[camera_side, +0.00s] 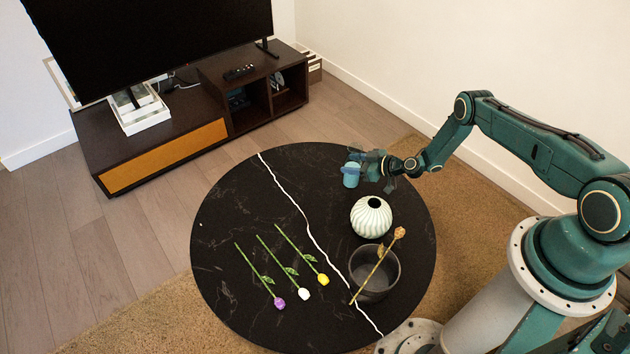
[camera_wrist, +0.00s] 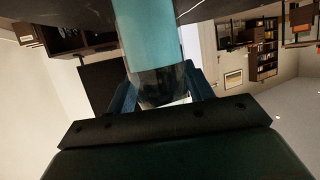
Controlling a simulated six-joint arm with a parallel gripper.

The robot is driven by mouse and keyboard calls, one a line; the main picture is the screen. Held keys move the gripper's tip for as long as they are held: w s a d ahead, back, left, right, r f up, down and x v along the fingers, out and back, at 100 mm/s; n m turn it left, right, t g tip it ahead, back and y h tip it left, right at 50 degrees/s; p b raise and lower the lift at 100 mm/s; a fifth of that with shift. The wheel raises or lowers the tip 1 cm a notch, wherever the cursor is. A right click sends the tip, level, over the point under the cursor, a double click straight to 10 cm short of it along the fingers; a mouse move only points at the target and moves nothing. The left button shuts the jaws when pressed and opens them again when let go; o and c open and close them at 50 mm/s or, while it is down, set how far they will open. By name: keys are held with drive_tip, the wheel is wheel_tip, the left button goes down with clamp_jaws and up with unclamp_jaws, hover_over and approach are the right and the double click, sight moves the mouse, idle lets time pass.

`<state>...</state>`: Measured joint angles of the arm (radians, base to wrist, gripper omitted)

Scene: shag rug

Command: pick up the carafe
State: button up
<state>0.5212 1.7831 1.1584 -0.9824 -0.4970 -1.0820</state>
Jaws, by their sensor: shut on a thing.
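The carafe (camera_side: 351,175) is a small blue vessel at the far edge of the round black table. In the wrist view it is a light-blue cylinder (camera_wrist: 148,40) with a dark, see-through end between the fingers. My gripper (camera_side: 358,162) reaches in from the right and is shut on the carafe. In the wrist view the fingers of my gripper (camera_wrist: 165,95) stand on both sides of it. I cannot tell whether its base touches the table. Part of the carafe is hidden behind my gripper.
On the round black table (camera_side: 225,215), a pale ribbed vase (camera_side: 371,217) stands nearer the camera, with a dark bowl (camera_side: 372,290) and a brown flower (camera_side: 385,258) across it. Several loose flowers (camera_side: 304,293) lie left. The table's far left is clear. A TV stand (camera_side: 180,135) stands behind.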

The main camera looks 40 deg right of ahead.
wheel_tip(320, 180, up, 16)
drive_tip(key=shift+r, duration=0.25)
idle(0.4)
idle(0.6)
drive_tip(key=s+f+n, duration=0.1)
drive_tip(key=s+f, duration=0.4)
drive_tip(key=s, duration=0.3)
drive_tip(key=s+f+n+g+h, duration=0.1)
drive_tip(key=s+f+n, duration=0.1)
drive_tip(key=s+f, duration=0.3)
drive_tip(key=s, duration=0.3)
drive_tip(key=shift+a+n, duration=0.3)
drive_tip(key=shift+f, duration=0.15)
drive_tip(key=shift+d+f+n+h, duration=0.55)
drive_tip(key=shift+f+n+h, duration=0.05)
drive_tip(key=shift+f+h, duration=0.25)
